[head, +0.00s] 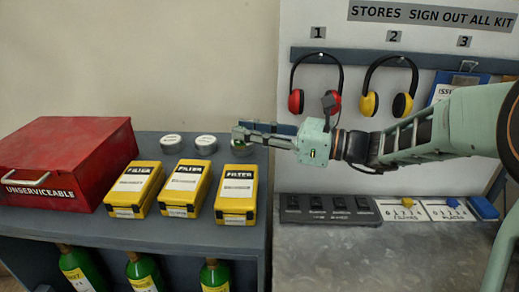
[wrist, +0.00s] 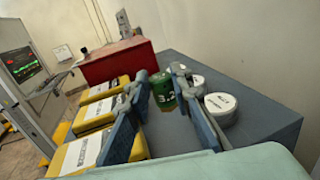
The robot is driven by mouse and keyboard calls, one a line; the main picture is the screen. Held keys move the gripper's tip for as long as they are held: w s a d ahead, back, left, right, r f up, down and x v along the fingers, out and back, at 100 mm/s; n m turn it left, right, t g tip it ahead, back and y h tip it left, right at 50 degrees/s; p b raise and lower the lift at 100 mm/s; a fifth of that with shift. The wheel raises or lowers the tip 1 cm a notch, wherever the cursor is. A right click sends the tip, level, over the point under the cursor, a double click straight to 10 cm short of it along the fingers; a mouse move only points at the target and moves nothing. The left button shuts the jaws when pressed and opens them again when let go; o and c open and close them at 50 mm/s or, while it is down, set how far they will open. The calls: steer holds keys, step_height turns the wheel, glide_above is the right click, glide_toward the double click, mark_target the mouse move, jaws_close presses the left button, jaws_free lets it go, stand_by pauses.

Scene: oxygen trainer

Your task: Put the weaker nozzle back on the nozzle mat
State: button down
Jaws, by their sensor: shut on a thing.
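My gripper (head: 241,136) is over the back right of the dark bench top. In the wrist view its two fingers (wrist: 158,88) stand either side of a small green cylinder (wrist: 163,92), which I take for the nozzle. It has a dark top and a pale marking that begins with 3. The gripper is shut on it. In the head view the fingers mostly hide it, and only a small greenish part (head: 240,150) shows below them. I cannot make out which nozzle it is, and I cannot pick out the nozzle mat for certain.
Three yellow filter boxes (head: 184,188) stand along the bench, beside a red UNSERVICEABLE box (head: 68,160). White round tins (head: 206,143) line the back. Right of the bench, a dark labelled strip (head: 328,218) and white cards (head: 404,214) lie on a grey surface. Ear defenders (head: 316,85) hang above.

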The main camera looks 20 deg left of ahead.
steer(key=shift+w+d+f, duration=0.3)
steer(key=shift+d+f, duration=0.05)
steer(key=shift+f, duration=0.2)
steer(key=shift+w+d+f, duration=0.25)
steer(key=shift+d+f, duration=0.1)
steer(key=shift+f, duration=0.2)
steer(key=shift+w+d+f+p, duration=0.1)
steer(key=shift+d+f+p, duration=0.05)
steer(key=shift+f, duration=0.8)
steer(key=shift+w+d+f+p, duration=0.1)
steer(key=shift+f+p, duration=0.05)
steer(key=shift+f, duration=0.75)
steer(key=shift+f, duration=0.15)
steer(key=c, duration=2)
jaws_free()
